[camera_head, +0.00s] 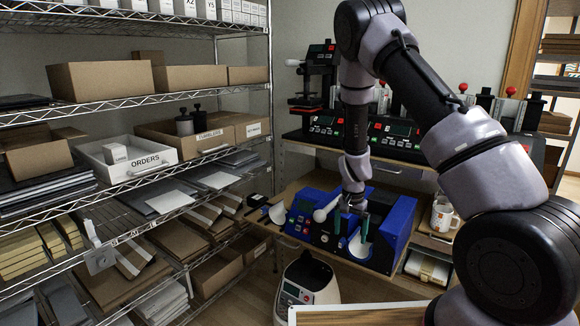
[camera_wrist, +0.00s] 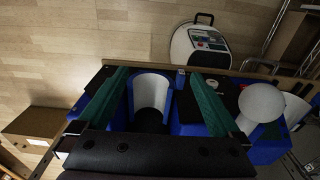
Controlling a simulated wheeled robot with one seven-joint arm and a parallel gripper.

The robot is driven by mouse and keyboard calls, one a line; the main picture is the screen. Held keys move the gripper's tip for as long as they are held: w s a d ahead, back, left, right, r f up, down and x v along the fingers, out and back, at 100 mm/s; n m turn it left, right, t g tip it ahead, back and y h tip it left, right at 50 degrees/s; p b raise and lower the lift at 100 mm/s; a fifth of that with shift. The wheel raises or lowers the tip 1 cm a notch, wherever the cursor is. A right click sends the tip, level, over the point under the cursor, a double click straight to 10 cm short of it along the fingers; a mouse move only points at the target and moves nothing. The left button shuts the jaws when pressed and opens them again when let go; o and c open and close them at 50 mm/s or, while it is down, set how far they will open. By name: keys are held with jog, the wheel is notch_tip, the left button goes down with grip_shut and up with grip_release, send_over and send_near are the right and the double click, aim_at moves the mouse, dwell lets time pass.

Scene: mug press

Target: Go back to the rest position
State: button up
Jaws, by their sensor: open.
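My gripper (camera_head: 351,228) hangs from my arm over the front of a blue mug press (camera_head: 396,222) in the head view. Its two green fingers are apart with no mug between them. In the wrist view my gripper (camera_wrist: 158,84) is open, its fingers on either side of the press's white curved cradle (camera_wrist: 152,92). I cannot tell whether the fingers touch the press. A white press handle knob (camera_head: 320,215) stands left of the fingers; it also shows in the wrist view (camera_wrist: 262,102). A white mug with a print (camera_head: 443,214) stands to the right of the press.
A wire shelf rack (camera_head: 130,112) with boxes and a white ORDERS tray (camera_head: 128,162) fills the left. More dark machines (camera_head: 395,132) line the back bench. A white device (camera_head: 308,284) stands below the press. Wooden floor (camera_wrist: 90,40) shows clear in the wrist view.

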jog(key=s+r+n+t+y, duration=0.1)
jog(key=s+r+t+y, duration=0.15)
jog(key=r, duration=1.25)
jog(key=s+r+t+y, duration=0.1)
jog(key=s+r, duration=0.2)
jog(key=r, duration=1.2)
jog(key=s+d+r+n+t, duration=0.1)
jog(key=s+d+r, duration=0.1)
jog(key=s+r, duration=0.5)
jog(key=s+d+r+n+t+h, duration=0.1)
jog(key=s+d+r+t, duration=0.1)
jog(key=s+r, duration=0.5)
jog(key=s, duration=0.4)
jog(key=shift+s+d, duration=0.25)
jog(key=shift+d, duration=0.05)
